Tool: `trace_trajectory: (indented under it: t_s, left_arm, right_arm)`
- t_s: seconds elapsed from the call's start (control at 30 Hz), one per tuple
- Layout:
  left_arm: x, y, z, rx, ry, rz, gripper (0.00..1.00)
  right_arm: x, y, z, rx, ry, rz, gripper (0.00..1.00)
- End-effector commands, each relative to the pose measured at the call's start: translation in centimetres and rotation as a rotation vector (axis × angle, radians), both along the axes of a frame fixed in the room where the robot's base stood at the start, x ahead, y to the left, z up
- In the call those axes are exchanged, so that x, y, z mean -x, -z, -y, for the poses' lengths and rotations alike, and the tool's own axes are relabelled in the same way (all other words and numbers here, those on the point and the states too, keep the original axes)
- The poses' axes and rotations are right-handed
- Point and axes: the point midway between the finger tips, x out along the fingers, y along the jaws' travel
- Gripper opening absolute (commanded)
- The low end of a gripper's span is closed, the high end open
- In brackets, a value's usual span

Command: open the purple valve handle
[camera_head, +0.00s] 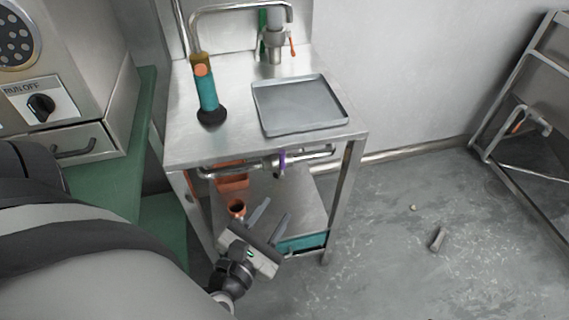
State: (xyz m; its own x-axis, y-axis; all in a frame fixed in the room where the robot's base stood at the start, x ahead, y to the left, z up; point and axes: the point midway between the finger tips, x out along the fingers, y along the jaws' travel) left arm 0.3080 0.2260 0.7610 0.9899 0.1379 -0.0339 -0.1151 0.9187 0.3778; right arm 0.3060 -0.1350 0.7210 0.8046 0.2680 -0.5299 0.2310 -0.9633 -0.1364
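The purple valve handle (282,160) sits on a metal pipe (318,153) under the front edge of the steel table. It looks small and upright, and its exact angle is hard to tell. My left gripper (270,216) is below and slightly left of the handle, in front of the table's lower shelf. Its two fingers are spread apart with nothing between them, and they point up toward the pipe without touching the handle. My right gripper is not in the view.
A grey tray (345,118) and a teal cylinder with a black base (207,95) stand on the steel table (185,143). The floor (390,265) to the right is mostly free.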

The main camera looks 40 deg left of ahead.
Motion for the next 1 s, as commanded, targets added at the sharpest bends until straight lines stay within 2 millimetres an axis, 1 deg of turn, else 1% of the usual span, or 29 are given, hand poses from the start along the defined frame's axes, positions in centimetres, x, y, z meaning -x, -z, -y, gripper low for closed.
trace_trajectory:
  t_s: [0.03, 0.13, 0.2, 0.27, 0.37, 0.47, 0.8, 1.0]
  left_arm:
    - [0.3, 0.6, -0.9, 0.115, -0.048, 0.031, 0.35]
    - [0.8, 0.8, -2.1, 0.282, -0.110, 0.082, 0.35]
    - [0.8, 0.8, -2.6, 0.345, -0.134, 0.103, 0.35]
    - [0.6, 0.7, -2.8, 0.369, -0.144, 0.113, 0.35]
    - [-0.5, 0.5, -3.2, 0.379, -0.146, 0.118, 0.35]
    - [-2.2, 0.4, -3.6, 0.378, -0.146, 0.119, 0.35]
    - [-9.4, 0.4, -5.6, 0.375, -0.143, 0.117, 0.35]
    - [-12.6, 0.5, -6.5, 0.373, -0.142, 0.115, 0.35]
  right_arm:
    - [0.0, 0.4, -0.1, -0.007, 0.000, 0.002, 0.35]
    - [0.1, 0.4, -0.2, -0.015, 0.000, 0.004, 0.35]
    - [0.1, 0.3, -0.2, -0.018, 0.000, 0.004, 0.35]
    - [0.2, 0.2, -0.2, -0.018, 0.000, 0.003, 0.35]
    - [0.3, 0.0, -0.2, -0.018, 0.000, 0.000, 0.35]
    - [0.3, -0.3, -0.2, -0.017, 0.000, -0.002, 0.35]
    - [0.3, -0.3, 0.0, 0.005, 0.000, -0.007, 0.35]
    - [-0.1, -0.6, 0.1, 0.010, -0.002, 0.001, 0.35]
